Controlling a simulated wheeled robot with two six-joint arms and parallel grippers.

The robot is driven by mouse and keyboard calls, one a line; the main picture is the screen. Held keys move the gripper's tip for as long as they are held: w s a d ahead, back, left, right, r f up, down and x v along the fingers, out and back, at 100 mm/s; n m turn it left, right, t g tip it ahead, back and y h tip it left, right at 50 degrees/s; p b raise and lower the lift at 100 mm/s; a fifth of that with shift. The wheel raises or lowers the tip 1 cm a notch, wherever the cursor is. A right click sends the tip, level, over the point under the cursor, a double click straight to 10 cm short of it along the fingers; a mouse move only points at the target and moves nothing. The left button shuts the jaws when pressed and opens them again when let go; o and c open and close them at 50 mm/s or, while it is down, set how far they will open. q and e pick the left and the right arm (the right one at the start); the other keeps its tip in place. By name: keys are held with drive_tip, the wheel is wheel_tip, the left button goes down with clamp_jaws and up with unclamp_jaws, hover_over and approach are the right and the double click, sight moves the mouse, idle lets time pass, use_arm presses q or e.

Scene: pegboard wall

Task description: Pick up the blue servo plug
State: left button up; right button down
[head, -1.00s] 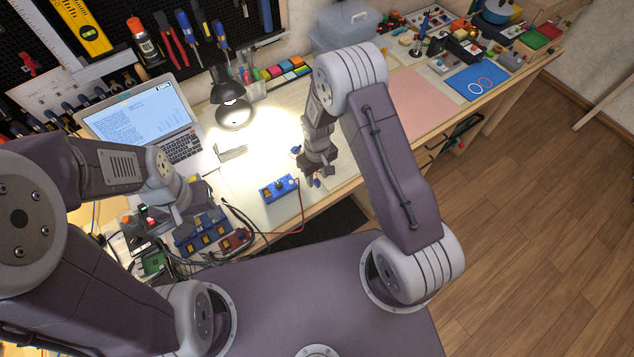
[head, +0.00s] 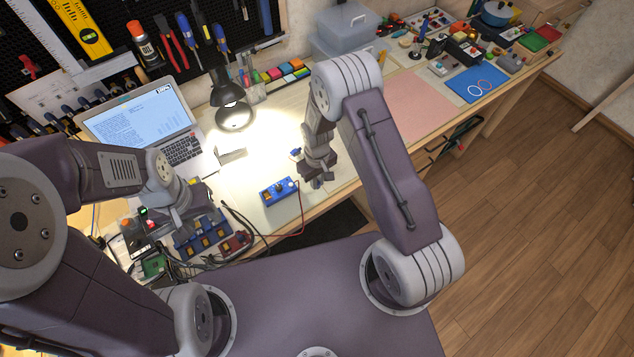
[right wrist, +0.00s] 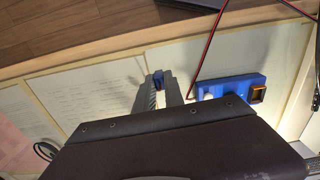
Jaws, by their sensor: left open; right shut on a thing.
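The blue servo plug (right wrist: 158,79) is small and shows between the fingertips in the right wrist view. My right gripper (right wrist: 161,88) is shut on it, low over the table mat. In the head view my right gripper (head: 319,179) is to the right of the blue servo box, and the plug is hard to make out there. My left gripper (head: 170,216) is open above the electronics at the left; its fingers are partly hidden by the arm.
A blue box (head: 279,191) with a red wire lies left of my right gripper; it also shows in the right wrist view (right wrist: 231,87). A lamp (head: 234,112), laptop (head: 140,115) and cables stand left. A pink mat (head: 418,105) to the right is clear.

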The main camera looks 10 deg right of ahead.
wheel_tip(320, 180, up, 3)
drive_tip(key=shift+w+f, duration=0.1)
drive_tip(key=s+d+r, duration=0.7)
drive_tip(key=s, duration=0.2)
drive_tip(key=shift+d+r+b, duration=0.2)
drive_tip(key=shift+r+b, duration=0.05)
drive_tip(key=shift+b, duration=0.2)
